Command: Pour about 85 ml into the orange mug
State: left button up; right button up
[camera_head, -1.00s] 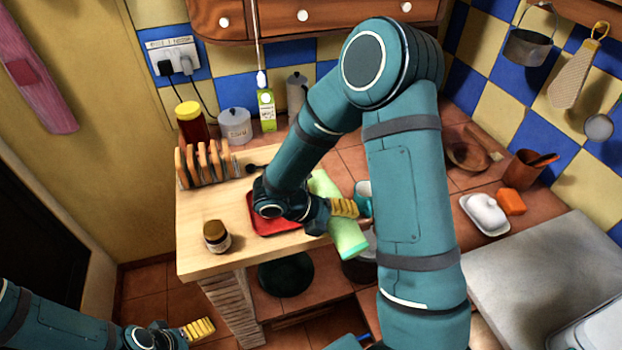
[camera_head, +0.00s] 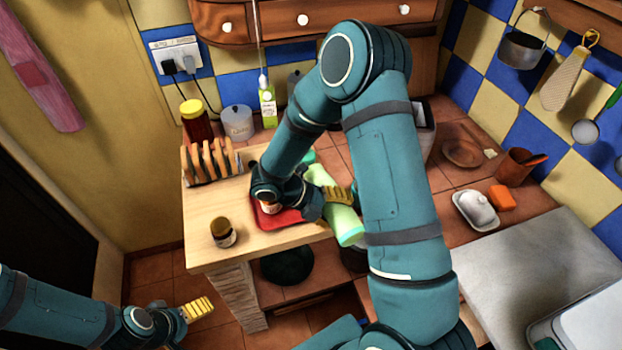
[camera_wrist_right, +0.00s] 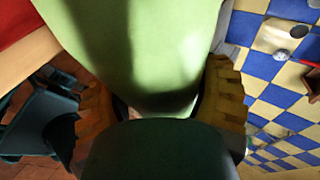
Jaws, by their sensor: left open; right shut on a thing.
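My right gripper (camera_head: 338,194) is shut on a light green bottle (camera_head: 346,222), held tilted over the right side of the wooden counter block. The bottle's green side fills the middle of the right wrist view (camera_wrist_right: 150,50), between the yellow finger pads. Its mouth cannot be made out. A red tray (camera_head: 290,217) lies under my right wrist, partly hidden. I cannot make out the orange mug for certain; a small orange-and-white patch shows just below my right wrist. My left gripper (camera_head: 198,308) is open and empty, low at the left, away from the counter.
On the wooden block (camera_head: 205,255) stand a small brown jar (camera_head: 222,233) and a toast rack (camera_head: 208,161). A yellow-lidded jar (camera_head: 195,122), white canister (camera_head: 237,123) and soap bottle (camera_head: 267,105) stand behind. A terracotta pot (camera_head: 515,170) and butter dish (camera_head: 476,211) are at the right.

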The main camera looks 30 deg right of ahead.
jog(key=shift+r+n+g+p, duration=0.3)
jog(key=shift+r+p, duration=0.4)
jog(key=shift+p, duration=0.55)
jog(key=shift+s+r+p, duration=0.15)
jog(key=shift+s+p, duration=0.15)
jog(key=shift+s, duration=0.15)
dwell(0.6)
jog(key=shift+w+r+n+g+p, duration=0.1)
jog(key=shift+r+n+g+p, duration=0.2)
jog(key=shift+r+g+p, duration=0.3)
dwell(1.3)
